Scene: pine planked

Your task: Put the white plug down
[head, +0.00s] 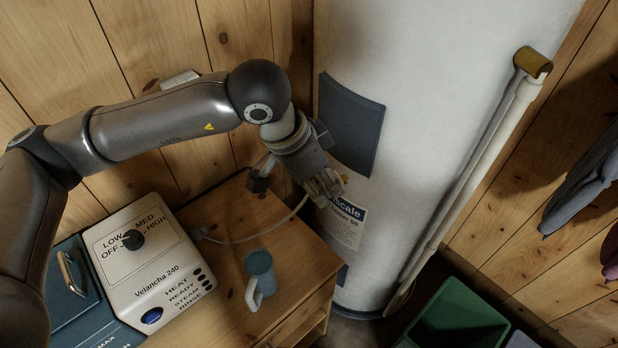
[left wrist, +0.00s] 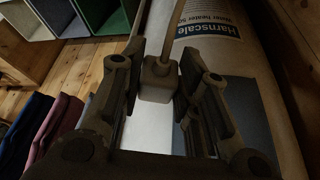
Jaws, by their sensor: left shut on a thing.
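The white plug (left wrist: 158,80) sits between the two fingers of my left gripper in the left wrist view, with its cord running up from it. My left gripper (head: 327,186) is shut on the plug, in front of the white tank and above the back right of the wooden cabinet top (head: 215,215). In the head view the fingers largely hide the plug. A pale cord (head: 245,239) runs from the gripper down across the cabinet top to the white control box (head: 140,262). My right gripper is not in view.
A small dark block with a white lead (head: 258,182) is at the back by the wall. The white tank (head: 420,120) and a green bin (head: 455,318) are to the right. Some cabinet top is clear.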

